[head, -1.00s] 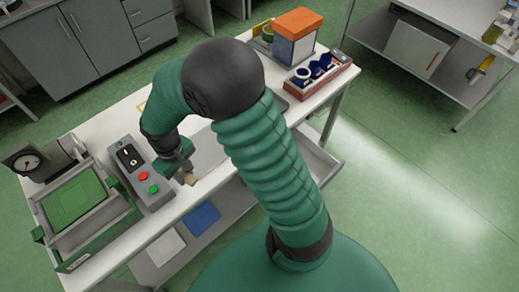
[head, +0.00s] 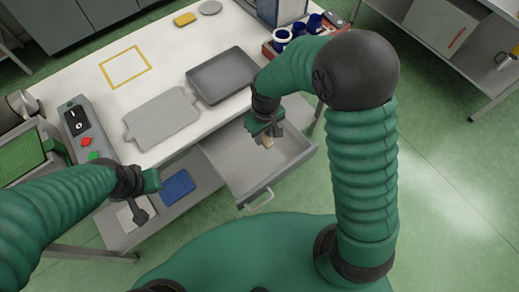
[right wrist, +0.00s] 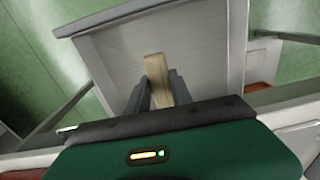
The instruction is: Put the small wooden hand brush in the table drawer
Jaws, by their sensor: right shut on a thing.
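The small wooden hand brush (head: 267,142) is in my right gripper (head: 266,133), which is over the open table drawer (head: 290,168). In the right wrist view, the pale wooden brush (right wrist: 154,66) stands out between the two dark fingers of the right gripper (right wrist: 159,92). The drawer's grey floor (right wrist: 205,55) lies behind it. I cannot tell whether the brush touches that floor. The drawer looks otherwise empty where it shows. My left gripper (head: 145,200) is at the table's front left, above the lower shelf; its jaw state is unclear.
On the white table (head: 165,55) are a grey board (head: 162,117), a dark tray (head: 222,75), a yellow outline and a button box (head: 88,135). A red rack with blue cups (head: 290,42) stands at the back right. A blue item (head: 178,187) lies on the lower shelf.

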